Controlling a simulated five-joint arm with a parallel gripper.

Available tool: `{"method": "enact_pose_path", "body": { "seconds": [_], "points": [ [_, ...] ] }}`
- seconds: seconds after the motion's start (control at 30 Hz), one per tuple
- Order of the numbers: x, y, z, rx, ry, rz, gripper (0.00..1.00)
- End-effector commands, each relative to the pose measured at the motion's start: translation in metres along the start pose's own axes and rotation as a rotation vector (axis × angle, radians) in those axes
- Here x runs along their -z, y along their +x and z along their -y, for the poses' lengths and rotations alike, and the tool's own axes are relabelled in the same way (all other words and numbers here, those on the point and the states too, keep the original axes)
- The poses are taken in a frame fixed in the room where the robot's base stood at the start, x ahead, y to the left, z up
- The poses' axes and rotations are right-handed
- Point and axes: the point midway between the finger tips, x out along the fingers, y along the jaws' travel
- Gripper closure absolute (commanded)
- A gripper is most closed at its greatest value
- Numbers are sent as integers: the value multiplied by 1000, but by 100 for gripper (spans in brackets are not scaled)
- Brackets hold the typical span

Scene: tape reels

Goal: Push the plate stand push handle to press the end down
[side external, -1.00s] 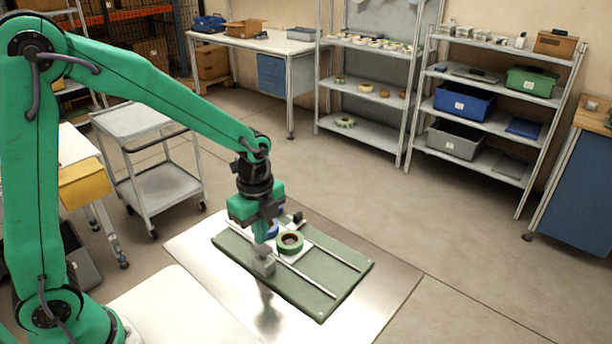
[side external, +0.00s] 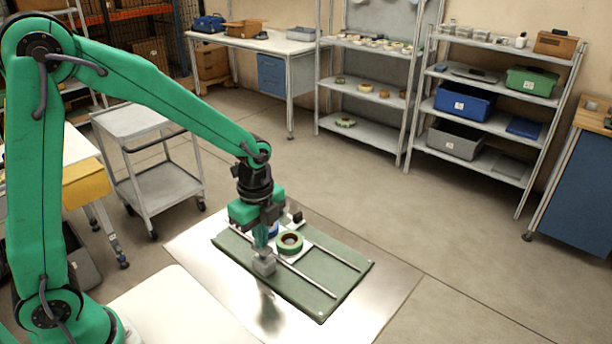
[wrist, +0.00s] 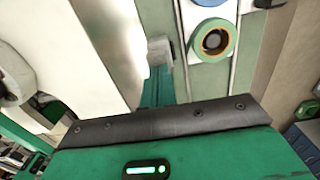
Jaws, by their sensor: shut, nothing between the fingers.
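My gripper (side external: 264,265) is shut and empty, pointing down at the near-left edge of a green board (side external: 335,290). Its grey fingertips also show in the wrist view (wrist: 160,52), beside the board's edge. A white plate (side external: 300,255) lies on the board between two metal rails. A green tape reel with a dark centre (side external: 289,242) sits on it, also visible in the wrist view (wrist: 215,39). A blue reel (wrist: 209,2) is behind it, partly hidden by my gripper in the side view. A small black block (side external: 298,217), possibly the push handle, stands at the board's far-left end.
The board lies on a shiny metal sheet (side external: 385,300). The board's right half is clear between the rails. A grey cart (side external: 165,185) stands at the left. Shelves (side external: 495,125) with bins and reels stand at the back, away from the board.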

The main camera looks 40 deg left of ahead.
Motion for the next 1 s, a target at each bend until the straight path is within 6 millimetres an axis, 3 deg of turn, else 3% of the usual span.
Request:
{"method": "enact_pose_path", "body": {
  "seconds": [1.0],
  "points": [
    [0, 11, 0, -1, 0, 0, 100]
  ]
}}
